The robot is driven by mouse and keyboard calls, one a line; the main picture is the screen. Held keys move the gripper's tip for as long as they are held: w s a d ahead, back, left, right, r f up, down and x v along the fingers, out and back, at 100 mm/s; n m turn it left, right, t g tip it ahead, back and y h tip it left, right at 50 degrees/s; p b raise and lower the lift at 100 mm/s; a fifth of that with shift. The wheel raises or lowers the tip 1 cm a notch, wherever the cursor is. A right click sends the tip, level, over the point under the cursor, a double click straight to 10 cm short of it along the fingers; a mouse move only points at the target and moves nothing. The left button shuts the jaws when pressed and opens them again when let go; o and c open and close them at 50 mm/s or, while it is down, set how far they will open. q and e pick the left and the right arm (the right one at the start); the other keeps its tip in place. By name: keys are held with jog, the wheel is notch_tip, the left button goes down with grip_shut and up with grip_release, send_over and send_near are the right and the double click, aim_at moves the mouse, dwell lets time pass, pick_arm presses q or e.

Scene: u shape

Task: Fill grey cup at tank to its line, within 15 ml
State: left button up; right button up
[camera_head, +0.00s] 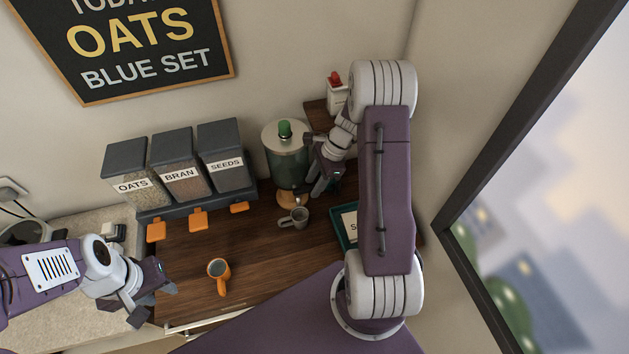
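The tank (287,168) stands at the back of the wooden counter. It has a dark green body, a pale lid with a green knob and an orange-tan base. The grey cup (297,219) stands upright on the counter in front of the tank, its handle to the left. Its line and any contents are too small to make out. My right gripper (318,190) is just right of the tank's lower front, above and behind the cup and apart from it. Its finger gap is unclear. My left gripper (154,304) is open and empty over the counter's left front.
Dispensers for oats (131,184), bran (180,172) and seeds (226,166) line the wall. A teal-edged box (338,228) lies right of the cup, partly behind my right arm. Bare counter lies around the cup's front.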

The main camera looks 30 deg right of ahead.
jog(key=shift+s+r, duration=0.1)
jog(key=shift+s, duration=0.05)
jog(key=shift+w, duration=0.2)
grip_shut()
jog(key=m, duration=0.1)
jog(key=s+m+t, duration=0.1)
jog(key=m, duration=0.1)
jog(key=shift+s+a+h, duration=0.15)
jog(key=shift+a+h, duration=0.15)
grip_release()
jog(key=v, duration=0.9)
jog(key=shift+b, duration=0.4)
